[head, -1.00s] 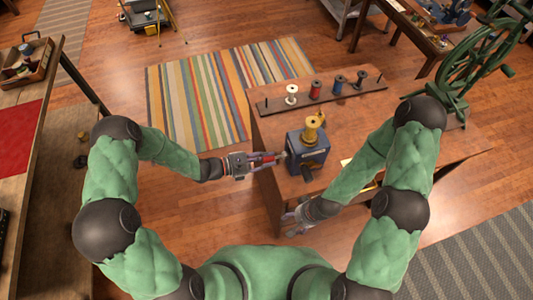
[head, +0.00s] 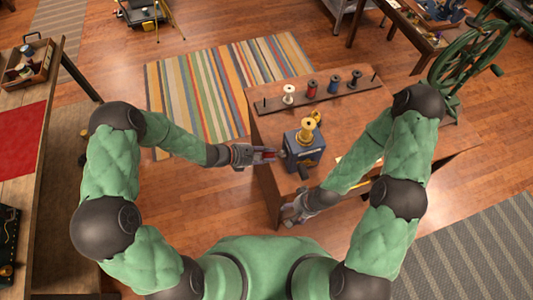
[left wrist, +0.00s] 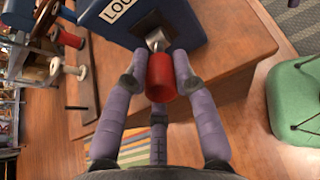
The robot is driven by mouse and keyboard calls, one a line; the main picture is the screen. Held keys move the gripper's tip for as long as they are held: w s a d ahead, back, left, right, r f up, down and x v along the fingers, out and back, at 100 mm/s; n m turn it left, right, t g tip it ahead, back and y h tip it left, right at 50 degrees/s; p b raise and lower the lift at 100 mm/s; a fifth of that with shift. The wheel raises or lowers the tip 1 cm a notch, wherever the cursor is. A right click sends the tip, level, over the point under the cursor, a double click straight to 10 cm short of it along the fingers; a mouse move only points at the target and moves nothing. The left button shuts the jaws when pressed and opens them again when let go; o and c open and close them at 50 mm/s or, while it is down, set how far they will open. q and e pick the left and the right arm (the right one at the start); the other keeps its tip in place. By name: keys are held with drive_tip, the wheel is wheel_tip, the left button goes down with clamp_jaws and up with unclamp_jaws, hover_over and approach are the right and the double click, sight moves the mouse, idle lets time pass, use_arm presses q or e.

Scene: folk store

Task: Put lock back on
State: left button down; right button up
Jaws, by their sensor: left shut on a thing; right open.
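My left gripper (head: 277,154) is shut on a red cylinder (left wrist: 161,77), which seems to be the lock. A short silver shaft (left wrist: 157,40) lies between the cylinder and the face of a blue box (left wrist: 190,22) with a partly visible "LOC" label. I cannot tell whether the shaft is seated in the box. My right gripper (head: 289,213) is open and empty near the table's front edge.
A rack (head: 325,92) with several thread spools stands behind the box. A green spinning wheel (head: 468,55) stands at the right. A striped rug (head: 200,95) lies on the floor to the left. The tabletop right of the box is mostly clear.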

use_arm(q)
drive_tip(key=c, duration=1)
unclamp_jaws()
drive_tip(key=v, duration=1.2)
drive_tip(key=shift+d, duration=0.1)
drive_tip(key=s+f+m+g+y+b, duration=0.1)
drive_tip(key=s+f+m+y+b, duration=0.1)
drive_tip(key=f+m, duration=0.4)
drive_tip(key=s+f+m+g+y+b, duration=0.1)
drive_tip(key=s+f+m+y+b, duration=0.2)
drive_tip(key=s+f, duration=0.4)
drive_tip(key=s+f+m+g+y+b, duration=0.1)
drive_tip(key=s+f+m+b, duration=0.3)
drive_tip(key=f+m, duration=0.4)
wheel_tip(320, 180, down, 4)
drive_tip(key=shift+s+d+f+m+g+y, duration=0.15)
drive_tip(key=shift+s+d+m+g+y, duration=0.2)
drive_tip(key=shift+s+y, duration=0.5)
